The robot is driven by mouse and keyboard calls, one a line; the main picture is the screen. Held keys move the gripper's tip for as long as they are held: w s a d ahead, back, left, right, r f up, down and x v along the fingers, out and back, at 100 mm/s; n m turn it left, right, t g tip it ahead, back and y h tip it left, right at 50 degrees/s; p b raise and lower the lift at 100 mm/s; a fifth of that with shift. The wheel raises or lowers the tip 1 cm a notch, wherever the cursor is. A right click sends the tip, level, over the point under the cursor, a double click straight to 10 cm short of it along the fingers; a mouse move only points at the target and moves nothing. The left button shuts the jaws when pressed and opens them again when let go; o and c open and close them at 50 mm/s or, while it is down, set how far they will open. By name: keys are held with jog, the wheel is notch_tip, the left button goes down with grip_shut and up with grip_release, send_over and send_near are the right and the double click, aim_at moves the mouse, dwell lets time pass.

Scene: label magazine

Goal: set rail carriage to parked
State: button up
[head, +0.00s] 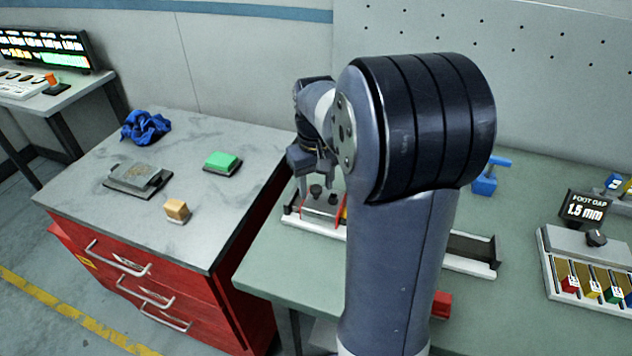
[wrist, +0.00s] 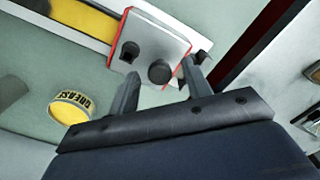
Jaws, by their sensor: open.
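A long low rail (head: 470,252) lies on the green bench, its middle hidden behind my arm. Near its left end a pale plate with red edges and two dark knobs, seemingly the rail carriage, shows in the wrist view (wrist: 150,40). A yellow stretch (wrist: 84,18) lies beside it. My gripper (head: 316,182) is over this left end. In the wrist view my gripper (wrist: 161,70) is open, with the round dark knob (wrist: 160,73) appearing between its fingertips. I cannot tell whether the fingers touch it.
A yellow grease tin (wrist: 71,107) stands near the gripper. A blue object (head: 487,180), a foot-gap display (head: 584,210) and a colored-tab holder (head: 580,285) are on the right. A red cabinet (head: 150,290) carries a green block (head: 223,161), a wooden block (head: 177,209) and a blue cloth (head: 145,127).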

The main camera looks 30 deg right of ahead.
jog(key=shift+c, duration=0.5)
grip_shut()
jog(key=s+d+p, duration=0.2)
jog(key=s+d, duration=2.1)
jog(key=s, duration=0.1)
jog(key=shift+d, duration=0.3)
jog(key=shift+o, duration=0.5)
grip_release()
jog(key=shift+d, duration=0.1)
